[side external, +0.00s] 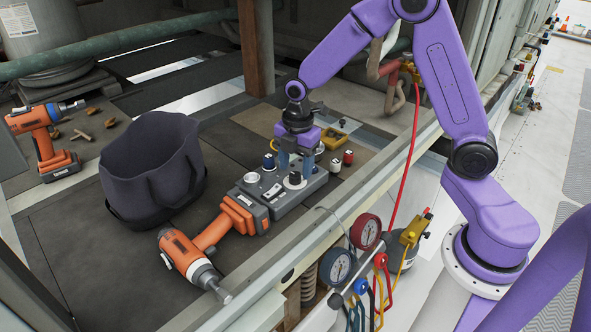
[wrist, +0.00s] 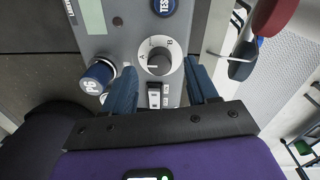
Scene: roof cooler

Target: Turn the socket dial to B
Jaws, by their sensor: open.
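The socket dial (wrist: 158,62) is a black knob in a white ring on a grey panel (wrist: 118,42). The letter A is at its left and B at its upper right. Its pointer appears turned left toward A, but the mark is small. In the side external view, the dial (side external: 295,179) is on the grey unit (side external: 285,199), below my gripper (side external: 297,163). My gripper is open, pointing down, and its blue fingers also show in the wrist view (wrist: 161,76) on either side of the dial. I cannot tell whether they touch it.
A blue-topped cylinder (wrist: 97,76) is close to my left finger in the wrist view. A rocker switch (wrist: 158,96) and a blue TEST button (wrist: 163,6) flank the dial.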

